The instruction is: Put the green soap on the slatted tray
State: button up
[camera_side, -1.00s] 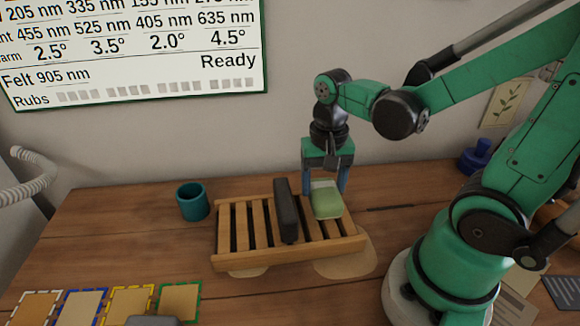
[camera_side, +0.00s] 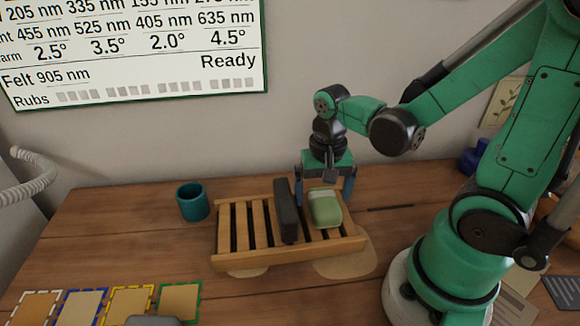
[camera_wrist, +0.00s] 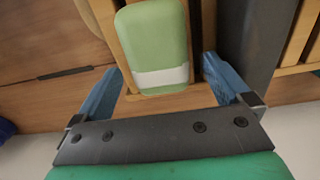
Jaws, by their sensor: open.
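The green soap (camera_side: 325,210) lies on the right part of the slatted tray (camera_side: 290,254), beside a dark upright block. It also shows in the wrist view (camera_wrist: 152,40), with a pale band across its near end. My gripper (camera_side: 327,196) is open at the back edge of the tray, just behind the soap. In the wrist view its two blue fingers (camera_wrist: 160,76) are spread wide, one to each side of the soap's near end, with gaps between them and the soap.
The dark block (camera_side: 286,210) stands across the tray's middle, left of the soap. A teal cup (camera_side: 192,202) stands left of the tray. Several coloured-border squares (camera_side: 130,305) lie at the front left. A blue object (camera_side: 470,158) sits at the back right.

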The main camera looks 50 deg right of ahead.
aim_at(323, 195)
jog(key=shift+r, duration=0.15)
notch_tip(323, 195, up, 12)
jog(key=w+a+f+n+t, duration=0.3)
jog(key=n+t, duration=0.4)
jog(key=n, duration=0.2)
jog(key=shift+w+a+f, duration=0.25)
jog(key=shift+w+a, duration=0.15)
jog(key=shift+o, duration=0.3)
jog(key=w+a+r+m+g+y, duration=0.1)
jog(key=a+r+m+g+y, duration=0.1)
jog(key=a, duration=0.5)
notch_tip(323, 195, up, 2)
jog(key=shift+w+a+r+m, duration=0.15)
jog(key=shift+a+m, duration=0.1)
jog(key=shift+m, duration=0.45)
jog(key=s+a+r+m+g+y, duration=0.2)
jog(key=a+r+m+g, duration=0.25)
jog(key=a, duration=0.55)
jog(key=a+x, duration=0.1)
jog(key=x, duration=0.8)
jog(key=shift+w+m+t, duration=0.35)
jog(key=shift+f, duration=0.1)
